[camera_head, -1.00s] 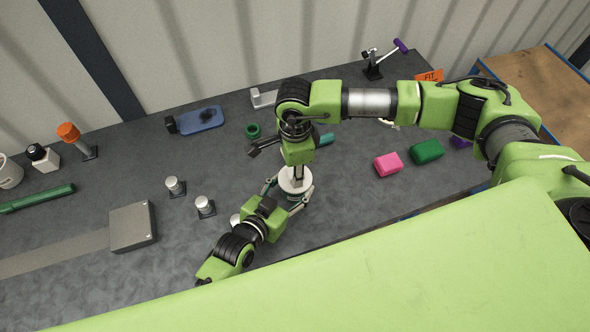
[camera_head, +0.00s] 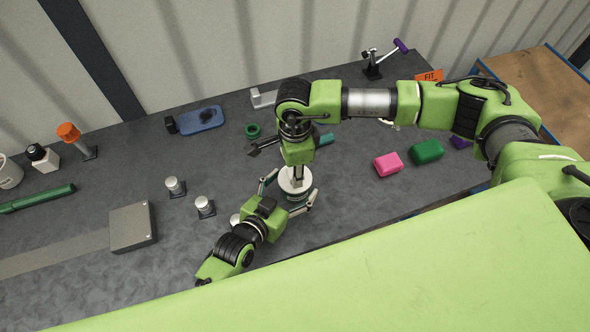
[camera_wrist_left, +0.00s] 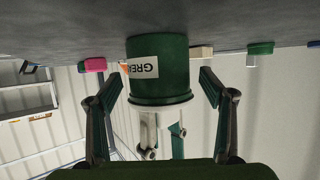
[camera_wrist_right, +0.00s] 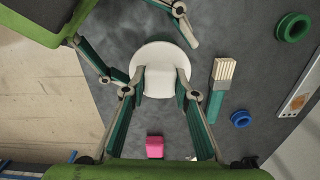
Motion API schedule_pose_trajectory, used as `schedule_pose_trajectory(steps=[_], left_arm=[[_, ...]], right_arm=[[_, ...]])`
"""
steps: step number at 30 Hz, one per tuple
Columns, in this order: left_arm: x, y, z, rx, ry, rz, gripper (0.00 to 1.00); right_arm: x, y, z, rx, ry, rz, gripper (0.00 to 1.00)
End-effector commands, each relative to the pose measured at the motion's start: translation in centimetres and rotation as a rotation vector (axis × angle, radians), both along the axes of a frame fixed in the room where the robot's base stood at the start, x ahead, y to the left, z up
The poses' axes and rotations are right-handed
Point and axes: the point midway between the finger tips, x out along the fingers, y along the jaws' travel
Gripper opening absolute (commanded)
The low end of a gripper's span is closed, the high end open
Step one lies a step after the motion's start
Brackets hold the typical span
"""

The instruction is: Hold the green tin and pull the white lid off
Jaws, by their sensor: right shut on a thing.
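The green tin (camera_wrist_left: 172,75), with a grease label, stands on the bench and appears upside down in the left wrist view. The white lid (camera_head: 292,186) sits on its top, against the rim; it also shows in the right wrist view (camera_wrist_right: 160,56). My right gripper (camera_head: 297,172) comes from above and is shut on the raised middle part of the lid. My left gripper (camera_wrist_left: 161,84) is open, with one finger on each side of the tin and a visible gap on both sides. In the head view, the lid and my grippers hide most of the tin.
A pink block (camera_head: 388,164) and a green block (camera_head: 427,151) lie to the right. Small metal knobs (camera_head: 205,207) and a grey box (camera_head: 132,227) stand left.

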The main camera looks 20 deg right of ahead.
Motion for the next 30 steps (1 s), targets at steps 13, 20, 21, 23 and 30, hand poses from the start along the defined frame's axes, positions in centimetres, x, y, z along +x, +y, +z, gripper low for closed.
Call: schedule_pose_trajectory(steps=[13, 20, 21, 23, 30], left_arm=[[-0.6, 0.7, 0.4, 0.0, 0.0, 0.0, 0.74], [-1.1, 1.2, 0.7, -0.001, 0.001, 0.0, 0.74], [-1.1, 1.2, 0.7, -0.001, 0.001, 0.0, 0.74], [-1.1, 1.2, 0.7, -0.001, 0.001, 0.0, 0.74], [-1.1, 1.2, 0.7, -0.001, -0.001, 0.0, 0.74]], right_arm=[[-0.1, 0.0, -0.1, -0.001, 0.002, 0.0, 0.07], [-0.1, 0.0, -0.1, 0.0, 0.002, 0.0, 0.07], [-0.1, 0.0, -0.1, 0.0, 0.002, 0.0, 0.07], [-0.1, 0.0, -0.1, 0.0, 0.002, 0.0, 0.07], [-0.1, 0.0, -0.1, 0.0, 0.002, 0.0, 0.07]])
